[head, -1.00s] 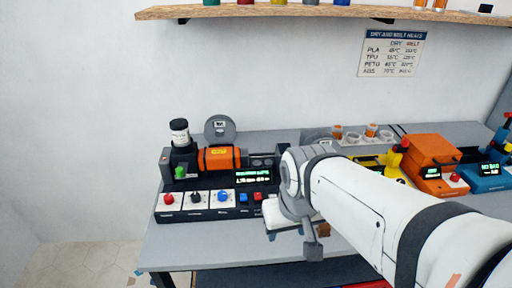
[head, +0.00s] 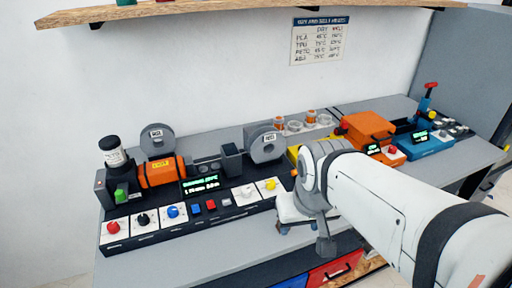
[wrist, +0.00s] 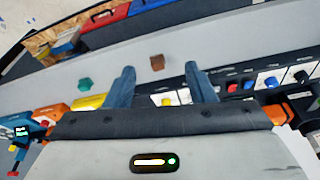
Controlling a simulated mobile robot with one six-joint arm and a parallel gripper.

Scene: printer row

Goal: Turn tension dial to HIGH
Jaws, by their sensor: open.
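The long black control panel (head: 150,236) stands on the grey table at the left. Along it are a red knob (head: 113,227), a black knob (head: 143,219), a blue knob (head: 173,212), small buttons, a white knob (head: 246,191) and a yellow knob (head: 270,184). Their labels are too small to read, so I cannot tell which is the tension dial. My gripper (wrist: 160,82) is open and empty. In the wrist view the yellow knob (wrist: 167,101) shows between its fingers, and the black knob (wrist: 301,76) is far right. Contact with any knob is not visible.
An orange machine (head: 368,128) and a blue one (head: 412,146) stand to the right. A brown block (wrist: 157,62) and a green piece (wrist: 84,84) lie on the table. The front strip is mostly clear.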

